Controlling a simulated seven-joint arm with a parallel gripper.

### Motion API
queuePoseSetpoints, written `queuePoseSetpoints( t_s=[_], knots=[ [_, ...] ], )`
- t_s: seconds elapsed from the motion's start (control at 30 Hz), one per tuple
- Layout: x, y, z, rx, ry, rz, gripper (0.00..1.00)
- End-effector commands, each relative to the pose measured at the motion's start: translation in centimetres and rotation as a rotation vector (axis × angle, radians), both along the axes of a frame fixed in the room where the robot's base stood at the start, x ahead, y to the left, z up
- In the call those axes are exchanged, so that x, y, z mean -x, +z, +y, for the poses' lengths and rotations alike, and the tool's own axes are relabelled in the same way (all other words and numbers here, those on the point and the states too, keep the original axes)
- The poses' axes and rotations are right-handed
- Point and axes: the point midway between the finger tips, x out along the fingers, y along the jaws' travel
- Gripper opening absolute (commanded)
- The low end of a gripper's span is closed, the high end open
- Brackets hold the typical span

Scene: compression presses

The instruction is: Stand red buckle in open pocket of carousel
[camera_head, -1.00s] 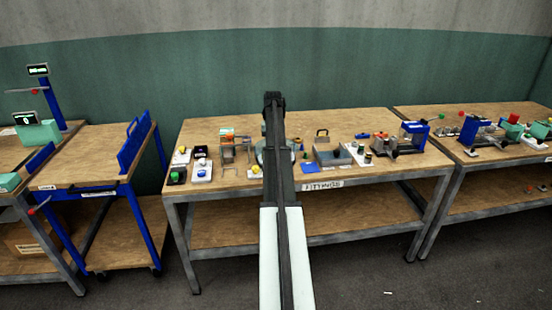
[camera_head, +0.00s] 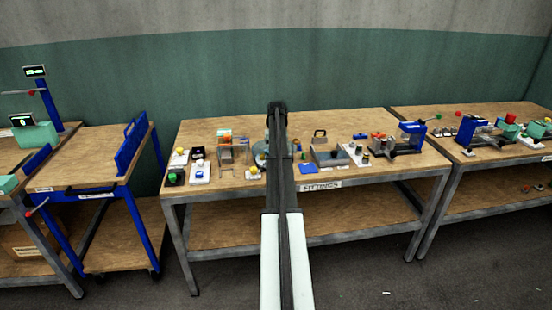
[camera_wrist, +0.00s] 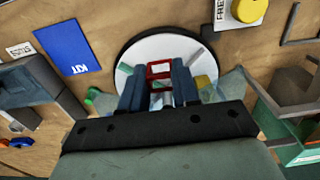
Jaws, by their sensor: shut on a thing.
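The red buckle (camera_wrist: 160,70) shows as an upright ladder-like frame between the fingers of my gripper (camera_wrist: 158,86) in the wrist view. My gripper is shut on it and holds it over the carousel. The carousel (camera_wrist: 127,52) is a pale round disc with a dark rim and radial dividers. My fingers and gripper body hide its near part, so I cannot tell which pocket is below the buckle or whether they touch. In the head view my arm hides the buckle and most of the carousel (camera_head: 259,150).
A yellow piece (camera_wrist: 205,84) shows beside the right finger. A blue KIT card (camera_wrist: 62,46) and a grey block-like fixture (camera_wrist: 52,88) lie left of the carousel. A yellow button (camera_wrist: 247,10) stands above right, and a wire frame (camera_wrist: 290,85) stands at right.

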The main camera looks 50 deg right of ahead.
Motion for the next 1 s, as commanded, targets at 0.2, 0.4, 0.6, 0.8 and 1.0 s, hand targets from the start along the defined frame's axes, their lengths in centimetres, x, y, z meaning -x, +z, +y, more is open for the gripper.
queuePoseSetpoints(
  t_s=[0.2,0.4,0.6,0.8,1.0],
  knots=[
    [0.0,-2.6,0.0,-0.001,0.0,0.001,0.02],
    [0.0,-2.8,0.0,0.0,0.0,0.0,0.02],
    [0.0,-3.0,0.0,0.0,0.0,0.0,0.02],
    [0.0,-3.0,0.0,0.0,0.0,0.0,0.48],
    [0.0,-3.0,0.0,0.0,0.0,0.0,0.56]
  ],
)
